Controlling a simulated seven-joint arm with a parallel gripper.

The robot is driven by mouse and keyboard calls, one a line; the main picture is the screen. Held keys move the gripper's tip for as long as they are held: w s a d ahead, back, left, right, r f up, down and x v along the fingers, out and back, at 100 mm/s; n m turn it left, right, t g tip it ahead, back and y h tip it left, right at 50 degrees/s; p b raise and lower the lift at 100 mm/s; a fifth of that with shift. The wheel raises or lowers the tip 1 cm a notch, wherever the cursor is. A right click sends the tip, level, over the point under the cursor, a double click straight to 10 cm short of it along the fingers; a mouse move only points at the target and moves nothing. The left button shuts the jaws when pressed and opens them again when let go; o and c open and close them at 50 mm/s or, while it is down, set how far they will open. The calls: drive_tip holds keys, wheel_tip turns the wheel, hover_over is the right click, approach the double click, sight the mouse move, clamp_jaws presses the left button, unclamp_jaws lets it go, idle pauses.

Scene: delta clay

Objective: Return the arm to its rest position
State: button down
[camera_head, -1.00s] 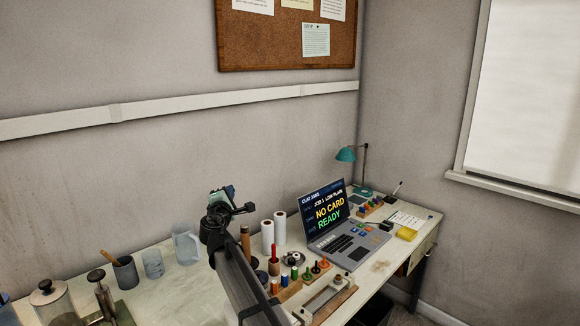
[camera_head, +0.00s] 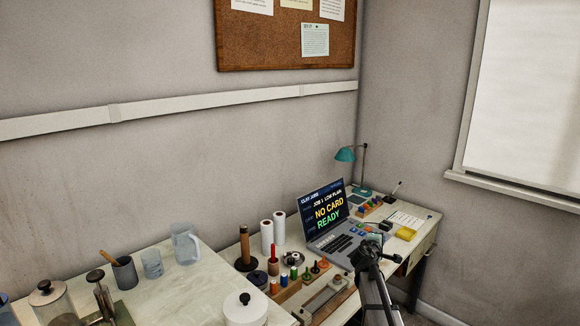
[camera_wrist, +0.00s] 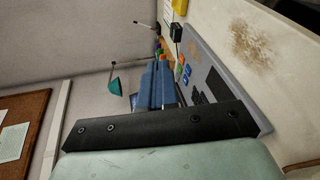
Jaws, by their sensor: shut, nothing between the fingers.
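My gripper (camera_head: 374,240) is in front of the right end of the laptop in the head view, on the end of my arm, which reaches up from the bottom edge. In the wrist view my gripper (camera_wrist: 158,68) shows two blue fingers side by side, shut with nothing between them. It appears to be in the air, apart from the laptop (camera_wrist: 205,75) and the table. The laptop (camera_head: 325,208) stands open and its screen reads "NO CARD READY". My arm hides part of the table's front right.
A teal lamp (camera_head: 346,154), a yellow block (camera_head: 406,233) and a pen stand are at the table's right end. Wooden peg racks (camera_head: 287,291), white rolls (camera_head: 267,238), a lidded white jar (camera_head: 245,309) and a clear jug (camera_head: 186,247) stand to the left. The air above the table is free.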

drive_tip(key=s+d+f+m+g+h, duration=0.15)
drive_tip(key=s+d+f, duration=0.3)
drive_tip(key=d, duration=0.45)
drive_tip(key=s+d+f+m+g, duration=0.2)
drive_tip(key=s+d+f, duration=0.25)
drive_tip(key=d, duration=0.45)
drive_tip(key=s+d+f+m+g+h, duration=0.1)
drive_tip(key=s+d+f+m, duration=0.3)
drive_tip(key=d, duration=0.6)
drive_tip(key=s+d+f+g, duration=0.3)
drive_tip(key=s+d+f, duration=0.2)
drive_tip(key=s+f, duration=0.5)
drive_tip(key=s+a+f+m+g+y, duration=0.1)
drive_tip(key=s+a+f+g+y, duration=0.1)
drive_tip(key=s+a+f, duration=0.6)
drive_tip(key=s+a+f+m+g+y, duration=0.2)
drive_tip(key=s+a+f, duration=0.25)
drive_tip(key=a, duration=0.65)
drive_tip(key=s+a+f+m+g+y, duration=0.1)
drive_tip(key=s+a+f+y, duration=0.2)
drive_tip(key=s+a+f, duration=0.45)
drive_tip(key=s+a+f+m+g+y, duration=0.1)
drive_tip(key=s+a+f+g+y, duration=0.1)
drive_tip(key=s+a, duration=0.9)
drive_tip(key=s+a+f+g+y, duration=0.1)
drive_tip(key=s+a+g, duration=0.4)
drive_tip(key=s+a, duration=0.6)
drive_tip(key=shift+s+a+f+m+y, duration=0.3)
drive_tip(key=shift+s+f+m+y, duration=0.1)
drive_tip(key=shift+s, duration=0.65)
